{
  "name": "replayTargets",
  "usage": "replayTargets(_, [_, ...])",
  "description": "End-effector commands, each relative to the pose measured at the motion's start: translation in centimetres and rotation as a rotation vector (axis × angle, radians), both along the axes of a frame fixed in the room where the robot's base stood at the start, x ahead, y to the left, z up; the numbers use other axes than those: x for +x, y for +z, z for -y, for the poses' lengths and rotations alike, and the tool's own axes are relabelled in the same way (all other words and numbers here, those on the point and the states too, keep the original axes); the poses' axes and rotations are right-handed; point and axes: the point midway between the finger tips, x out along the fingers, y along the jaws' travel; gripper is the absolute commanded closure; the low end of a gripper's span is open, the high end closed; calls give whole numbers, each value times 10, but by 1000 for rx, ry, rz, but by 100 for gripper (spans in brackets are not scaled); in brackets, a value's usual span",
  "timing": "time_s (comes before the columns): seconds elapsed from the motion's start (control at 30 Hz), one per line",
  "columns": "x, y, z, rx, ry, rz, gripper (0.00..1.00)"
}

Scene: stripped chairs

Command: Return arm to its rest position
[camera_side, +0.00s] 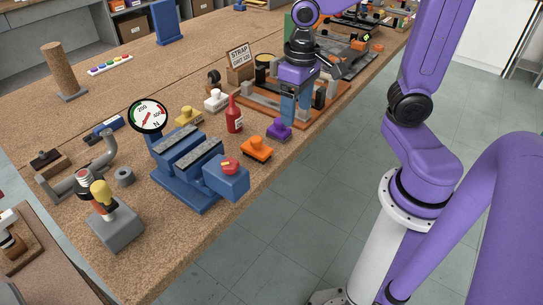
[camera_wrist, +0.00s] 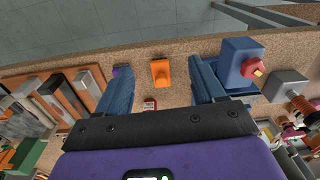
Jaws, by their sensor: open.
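My gripper (camera_side: 297,108) points down over the near edge of the cork-topped bench (camera_side: 185,250), by the orange-framed board (camera_side: 335,103). In the wrist view its two blue fingers (camera_wrist: 160,80) are wide apart with nothing held between them. In the side view the orange block (camera_side: 257,149) and the red bottle (camera_side: 234,115) stand left of my gripper. The purple block (camera_side: 279,129) is just below and left of the fingers, and I cannot tell whether they touch it.
A blue vise-like device (camera_side: 187,170) with a round dial (camera_side: 149,115) stands left of the blocks. A grey joystick box (camera_side: 115,227) and bent grey pipe (camera_side: 80,175) lie farther left. A "STRAP" sign (camera_side: 239,57) stands behind. The floor (camera_side: 300,215) beside the bench is clear.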

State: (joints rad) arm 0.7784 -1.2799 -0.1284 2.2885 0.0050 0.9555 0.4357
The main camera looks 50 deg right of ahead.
Motion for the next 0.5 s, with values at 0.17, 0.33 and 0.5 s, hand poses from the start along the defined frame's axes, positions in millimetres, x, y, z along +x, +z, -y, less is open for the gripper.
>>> replayTargets(0.17, [-44, -4, -22, -2, 339, 5, 32])
replayTargets(0.33, [-86, -9, -33, -5, 653, 9, 32])
replayTargets(0.5, [-118, -13, -35, -6, 897, 13, 32])
